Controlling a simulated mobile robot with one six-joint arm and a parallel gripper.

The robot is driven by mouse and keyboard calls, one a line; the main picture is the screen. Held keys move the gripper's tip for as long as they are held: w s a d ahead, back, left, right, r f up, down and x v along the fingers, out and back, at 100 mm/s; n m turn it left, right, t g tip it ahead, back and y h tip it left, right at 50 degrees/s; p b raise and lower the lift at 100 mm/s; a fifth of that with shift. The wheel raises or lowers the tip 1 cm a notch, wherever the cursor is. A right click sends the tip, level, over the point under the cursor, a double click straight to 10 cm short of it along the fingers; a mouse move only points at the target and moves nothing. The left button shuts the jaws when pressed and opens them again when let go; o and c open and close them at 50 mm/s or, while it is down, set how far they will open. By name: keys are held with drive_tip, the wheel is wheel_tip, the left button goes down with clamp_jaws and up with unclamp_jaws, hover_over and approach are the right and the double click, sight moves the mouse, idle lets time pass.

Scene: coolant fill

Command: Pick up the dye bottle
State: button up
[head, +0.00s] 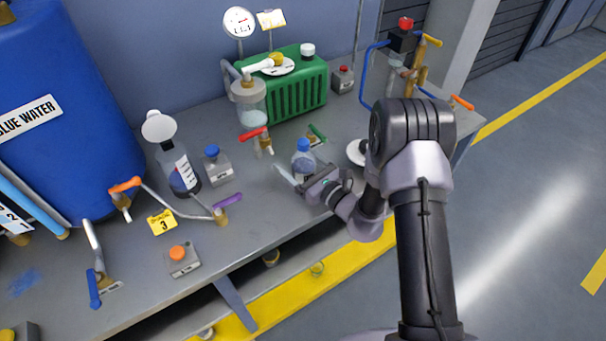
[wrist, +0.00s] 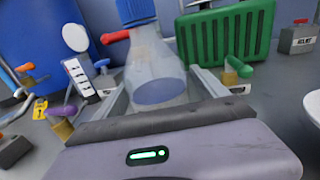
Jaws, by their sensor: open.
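The dye bottle (head: 303,157) is a clear bottle with a blue cap and some blue liquid at its bottom. It stands upright on the grey bench near its front edge. In the wrist view the bottle (wrist: 157,70) is large and close, its cap cut by the top edge. My gripper (head: 300,174) is low over the bench with its fingers on either side of the bottle. In the wrist view the gripper (wrist: 158,92) is open, and gaps seem to show between the fingers and the bottle. Part of the bottle's base is hidden by my gripper in the head view.
Behind the bottle are a red-handled valve (head: 254,134), a green-handled valve (head: 316,134) and a green ribbed tank (head: 297,90). A white dish (head: 356,151) is right.

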sight(297, 153)
clamp_jaws()
idle(0.3)
drive_tip(key=shift+r, duration=0.15)
drive_tip(key=shift+r+p, duration=0.3)
drive_tip(key=r+p, duration=0.1)
drive_tip(key=r, duration=0.2)
drive_tip(key=shift+s+d+p, duration=0.2)
drive_tip(key=shift+p, duration=0.15)
drive_tip(key=s+d, duration=0.3)
drive_tip(key=s, duration=0.4)
drive_tip(key=s+d+r+p, duration=0.1)
drive_tip(key=s+d, duration=0.2)
drive_tip(key=s, duration=0.4)
drive_tip(key=shift+d, duration=0.4)
